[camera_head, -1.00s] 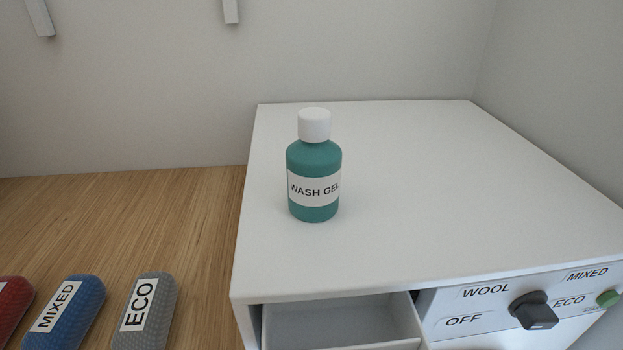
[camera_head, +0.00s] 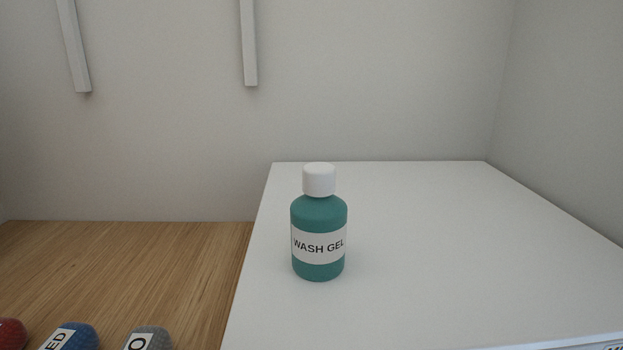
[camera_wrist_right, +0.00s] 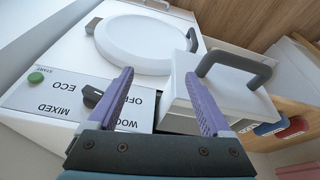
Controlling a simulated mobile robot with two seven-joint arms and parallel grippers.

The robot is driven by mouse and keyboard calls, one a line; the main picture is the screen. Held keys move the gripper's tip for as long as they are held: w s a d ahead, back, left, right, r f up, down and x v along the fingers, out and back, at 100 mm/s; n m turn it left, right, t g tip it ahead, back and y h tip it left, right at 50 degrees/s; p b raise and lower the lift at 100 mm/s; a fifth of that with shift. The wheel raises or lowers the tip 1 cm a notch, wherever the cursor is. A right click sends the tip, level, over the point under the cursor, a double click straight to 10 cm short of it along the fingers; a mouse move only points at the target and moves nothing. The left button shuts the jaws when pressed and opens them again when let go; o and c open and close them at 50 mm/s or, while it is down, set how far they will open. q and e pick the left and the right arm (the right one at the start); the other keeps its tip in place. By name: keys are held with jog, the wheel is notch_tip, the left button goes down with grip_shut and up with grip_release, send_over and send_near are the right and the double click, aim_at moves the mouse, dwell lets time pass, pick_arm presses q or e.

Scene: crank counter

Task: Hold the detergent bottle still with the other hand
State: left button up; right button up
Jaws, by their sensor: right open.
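The detergent bottle (camera_head: 319,213) is teal with a white cap and a WASH GEL label. It stands upright on the white machine top (camera_head: 420,260) in the head view, and nothing touches it. My right gripper (camera_wrist_right: 160,75) shows only in the right wrist view. Its two purple fingers are apart with nothing between them, in front of the machine's front side. The bottle is not in the right wrist view. My left gripper is in neither view.
In the right wrist view, a drawer (camera_wrist_right: 222,100) with a grey handle (camera_wrist_right: 237,66) juts out near the right finger. A dial (camera_wrist_right: 92,95), a green button (camera_wrist_right: 36,77) and a round door (camera_wrist_right: 150,45) also show. Red, blue and grey capsules (camera_head: 148,340) lie on the wooden counter (camera_head: 120,275).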

jog(key=shift+d, duration=0.1)
jog(key=w+d+r+m+g, duration=0.1)
jog(key=w+d, duration=0.1)
jog(key=w, duration=0.4)
jog(key=w+d+r+m, duration=0.2)
jog(key=w+d, duration=0.1)
jog(key=w, duration=0.2)
jog(key=shift+y, duration=0.9)
jog(key=w+a+r, duration=0.1)
jog(key=w+a, duration=0.1)
jog(key=a, duration=0.1)
jog(key=w+a+r, duration=0.1)
jog(key=w+a, duration=0.2)
jog(key=w+a+r, duration=0.2)
jog(key=w, duration=0.1)
jog(key=shift+w+a, duration=0.15)
jog(key=shift+a, duration=0.25)
jog(key=w+a+r, duration=0.4)
jog(key=a+r, duration=0.1)
jog(key=a, duration=0.1)
jog(key=m+t+h, duration=0.2)
jog(key=h, duration=0.1)
send_near(319, 167)
jog(key=x, duration=0.8)
jog(key=shift+f, duration=0.25)
